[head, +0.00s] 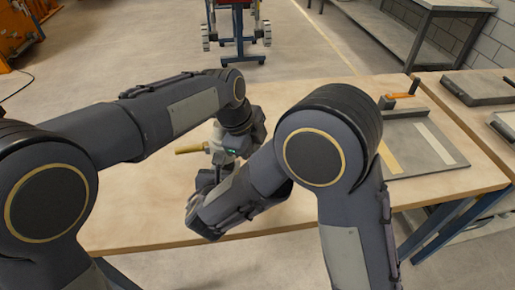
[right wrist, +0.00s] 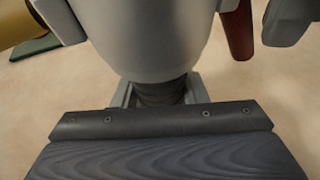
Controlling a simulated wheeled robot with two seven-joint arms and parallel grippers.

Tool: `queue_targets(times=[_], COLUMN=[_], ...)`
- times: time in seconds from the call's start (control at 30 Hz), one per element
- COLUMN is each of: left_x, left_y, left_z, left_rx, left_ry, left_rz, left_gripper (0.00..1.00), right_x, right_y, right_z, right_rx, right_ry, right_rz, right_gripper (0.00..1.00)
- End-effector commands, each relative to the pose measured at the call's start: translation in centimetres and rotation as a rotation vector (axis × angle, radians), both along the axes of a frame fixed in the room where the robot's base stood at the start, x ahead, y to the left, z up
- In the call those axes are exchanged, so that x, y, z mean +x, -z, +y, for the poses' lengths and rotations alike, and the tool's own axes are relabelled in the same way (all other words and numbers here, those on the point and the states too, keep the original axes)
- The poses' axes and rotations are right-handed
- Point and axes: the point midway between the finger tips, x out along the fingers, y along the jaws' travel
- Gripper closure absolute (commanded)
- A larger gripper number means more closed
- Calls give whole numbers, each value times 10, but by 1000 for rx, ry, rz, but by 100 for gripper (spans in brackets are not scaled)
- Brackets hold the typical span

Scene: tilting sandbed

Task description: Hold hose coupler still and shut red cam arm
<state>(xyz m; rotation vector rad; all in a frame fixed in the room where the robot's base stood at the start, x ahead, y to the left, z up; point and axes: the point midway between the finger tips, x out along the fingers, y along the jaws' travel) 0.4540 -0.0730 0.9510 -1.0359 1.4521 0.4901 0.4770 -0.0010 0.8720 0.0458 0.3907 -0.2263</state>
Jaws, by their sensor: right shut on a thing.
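The brass end of the hose coupler (head: 190,149) points left above the table in the head view. It is also at the upper left of the right wrist view (right wrist: 25,22). The red cam arm (right wrist: 235,32) hangs down at the top right of the right wrist view; it is hidden in the head view. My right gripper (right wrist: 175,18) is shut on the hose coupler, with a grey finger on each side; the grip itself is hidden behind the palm. My left gripper (head: 256,131) is at the coupler's right, its fingers hidden behind my right arm.
The wooden table (head: 130,215) is bare to the left. A grey board (head: 425,148) with pale strips and an orange-handled clamp (head: 403,95) lies on the right. A green pad (right wrist: 36,48) is under the brass end.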

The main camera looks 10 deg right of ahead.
Motion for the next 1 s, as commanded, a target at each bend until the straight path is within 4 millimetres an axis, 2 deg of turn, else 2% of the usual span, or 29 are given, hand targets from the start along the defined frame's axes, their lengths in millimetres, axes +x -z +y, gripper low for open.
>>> queue_targets(times=[0.17,0.5,1.0], left_x=[1,6,8], left_y=[1,10,6], left_z=[1,10,14], left_rx=[21,231,238], left_ry=[1,-2,-9], left_rz=[0,-9,-10], left_gripper=[100,100,100], right_x=[0,0,0], right_y=[0,0,0], right_z=[0,-1,-4], right_rx=[1,0,-2], right_ry=[1,2,11], right_rz=[0,-1,-1], right_gripper=[97,97,96])
